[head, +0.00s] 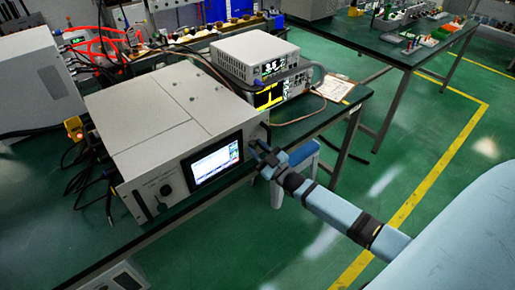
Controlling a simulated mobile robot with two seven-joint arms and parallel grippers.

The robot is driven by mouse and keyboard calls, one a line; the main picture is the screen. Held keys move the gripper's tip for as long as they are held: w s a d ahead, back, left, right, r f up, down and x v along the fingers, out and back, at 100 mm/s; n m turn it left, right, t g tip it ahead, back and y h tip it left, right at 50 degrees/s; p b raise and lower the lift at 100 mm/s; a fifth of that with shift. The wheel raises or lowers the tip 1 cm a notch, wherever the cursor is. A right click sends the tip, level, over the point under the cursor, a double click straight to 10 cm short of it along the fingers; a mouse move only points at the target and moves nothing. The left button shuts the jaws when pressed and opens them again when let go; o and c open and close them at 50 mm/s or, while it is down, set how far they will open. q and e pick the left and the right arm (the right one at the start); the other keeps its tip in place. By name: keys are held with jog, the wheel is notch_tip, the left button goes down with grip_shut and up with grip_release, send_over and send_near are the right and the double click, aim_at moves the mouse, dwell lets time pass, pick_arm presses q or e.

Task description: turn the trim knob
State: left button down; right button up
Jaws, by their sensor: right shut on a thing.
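The microwave generator (165,112) is a large light-grey box on the green bench, with a lit screen (215,160) on its front panel. My right gripper (257,148) reaches in from the right and is at the panel's right end, just right of the screen. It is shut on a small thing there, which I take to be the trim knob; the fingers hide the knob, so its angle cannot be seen. Another dark round knob (166,190) sits on the panel left of the screen. My left gripper is not in view.
Two stacked instruments (258,58) with lit displays stand behind the generator, beside a clipboard (335,88). A blue stool (297,160) stands on the floor under my right forearm. Cables hang at the generator's left. The floor at right is open.

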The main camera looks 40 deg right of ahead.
dwell(0.5)
jog(key=o, duration=0.6)
jog(key=shift+o, duration=0.2)
